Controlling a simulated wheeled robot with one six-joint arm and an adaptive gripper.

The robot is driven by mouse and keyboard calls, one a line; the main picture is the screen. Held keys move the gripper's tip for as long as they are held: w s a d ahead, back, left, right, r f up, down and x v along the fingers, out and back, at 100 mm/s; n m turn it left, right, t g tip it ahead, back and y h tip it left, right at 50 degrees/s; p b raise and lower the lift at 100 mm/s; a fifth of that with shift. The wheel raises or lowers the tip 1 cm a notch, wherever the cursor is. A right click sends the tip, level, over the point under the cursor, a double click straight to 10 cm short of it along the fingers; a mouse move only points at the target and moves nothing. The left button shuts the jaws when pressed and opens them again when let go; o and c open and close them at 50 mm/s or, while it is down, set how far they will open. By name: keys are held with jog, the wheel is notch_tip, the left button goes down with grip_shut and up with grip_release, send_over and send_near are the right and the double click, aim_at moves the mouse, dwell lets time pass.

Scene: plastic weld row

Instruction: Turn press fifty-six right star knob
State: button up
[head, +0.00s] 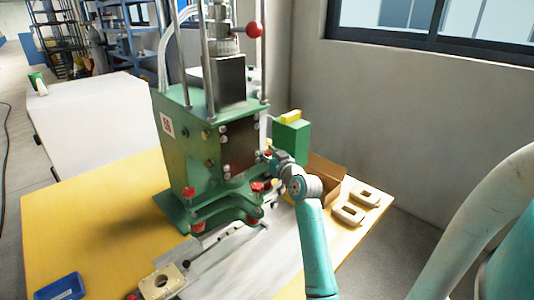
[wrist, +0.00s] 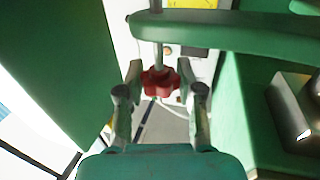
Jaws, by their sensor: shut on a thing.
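The right red star knob (head: 257,187) sits at the front right of the press's lower bracket. In the wrist view the red star knob (wrist: 159,85) hangs at the end of a metal rod under a green bar. My gripper (wrist: 161,78) has one finger on each side of the knob and is shut on it. In the head view my gripper is small and partly hidden by my wrist.
Another red star knob (head: 189,192) is on the press's left side. A cardboard box (head: 326,172) and two beige parts (head: 349,215) lie right of my arm. A blue tray (head: 60,287) is at the table's front left. The yellow tabletop left of the press is clear.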

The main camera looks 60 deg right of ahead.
dwell(0.3)
jog(key=o, duration=1.2)
jog(key=shift+s, duration=0.1)
jog(key=v, duration=1.1)
jog(key=shift+s+a, duration=0.15)
jog(key=shift+s, duration=0.25)
jog(key=shift+s+a, duration=0.1)
